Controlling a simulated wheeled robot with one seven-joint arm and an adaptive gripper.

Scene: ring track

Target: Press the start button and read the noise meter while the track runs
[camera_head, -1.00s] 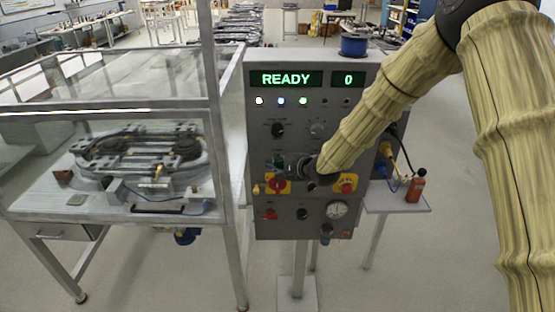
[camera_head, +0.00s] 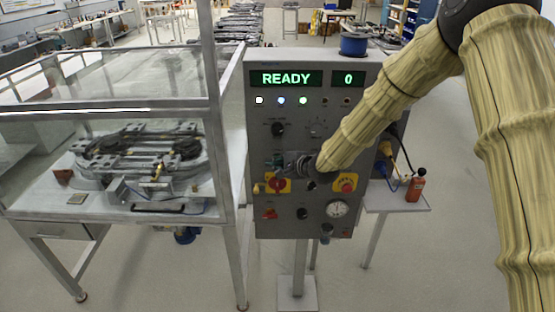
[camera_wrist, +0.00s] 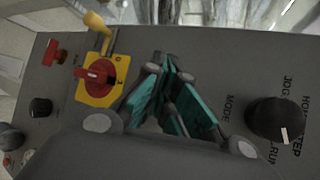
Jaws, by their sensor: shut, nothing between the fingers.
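The grey control panel (camera_head: 260,220) stands in the middle of the head view. Its green displays read READY (camera_head: 286,79) and 0 (camera_head: 348,79). My gripper (camera_head: 280,163) is shut and empty, close to the panel face, above the red switch on a yellow plate (camera_head: 277,185). In the wrist view its teal fingers (camera_wrist: 170,98) sit between that red switch (camera_wrist: 97,78) and the black MODE knob (camera_wrist: 275,119); I cannot tell whether they touch the panel. I cannot make out the start button; the gripper covers part of the panel. No noise meter is identifiable.
The ring track (camera_head: 140,150) sits behind clear guarding on a bench at the left. A red emergency-stop button (camera_head: 347,187) and a round gauge (camera_head: 337,208) are on the panel. A small red bottle (camera_head: 415,187) stands on the side shelf (camera_head: 385,203).

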